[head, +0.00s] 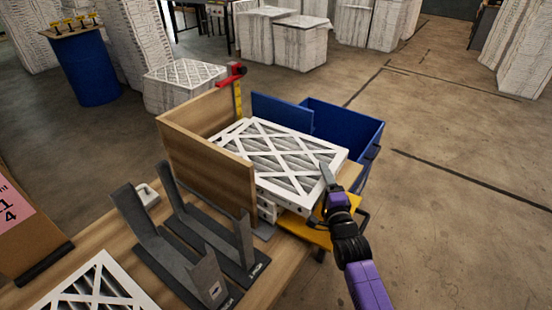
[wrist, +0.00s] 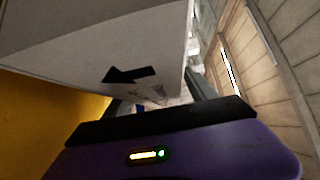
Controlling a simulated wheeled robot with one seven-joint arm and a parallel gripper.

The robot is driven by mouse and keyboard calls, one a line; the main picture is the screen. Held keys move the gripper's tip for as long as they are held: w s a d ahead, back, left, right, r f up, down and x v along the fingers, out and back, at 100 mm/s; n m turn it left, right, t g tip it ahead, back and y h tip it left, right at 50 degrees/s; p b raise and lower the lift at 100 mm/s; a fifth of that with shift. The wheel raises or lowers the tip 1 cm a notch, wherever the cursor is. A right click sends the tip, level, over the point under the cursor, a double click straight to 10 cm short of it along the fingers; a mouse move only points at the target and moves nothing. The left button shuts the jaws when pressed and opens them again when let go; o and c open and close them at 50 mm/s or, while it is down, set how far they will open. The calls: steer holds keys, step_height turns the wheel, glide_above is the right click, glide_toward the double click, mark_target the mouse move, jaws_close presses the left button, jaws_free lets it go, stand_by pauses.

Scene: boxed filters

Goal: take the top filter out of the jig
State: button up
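The top filter (head: 280,155) is a white cardboard frame with a crossed lattice over pleated grey media. It lies flat on top of a stack in the jig (head: 205,170), which has wooden walls. My gripper (head: 328,178) is at the filter's right corner, with one grey finger showing against its edge. In the wrist view the filter's white side with a black arrow (wrist: 130,74) is very close. My gripper's fingers (wrist: 160,98) stand apart there; the filter partly hides the left one. I see no clear grip on the filter.
Dark metal brackets (head: 200,250) stand on the wooden bench in front of the jig. Another filter (head: 95,290) lies at the lower left. A blue bin (head: 345,125) and a blue panel (head: 282,112) are behind the stack. Open floor lies to the right.

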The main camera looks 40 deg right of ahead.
jaws_close()
steer(key=shift+r, duration=0.2)
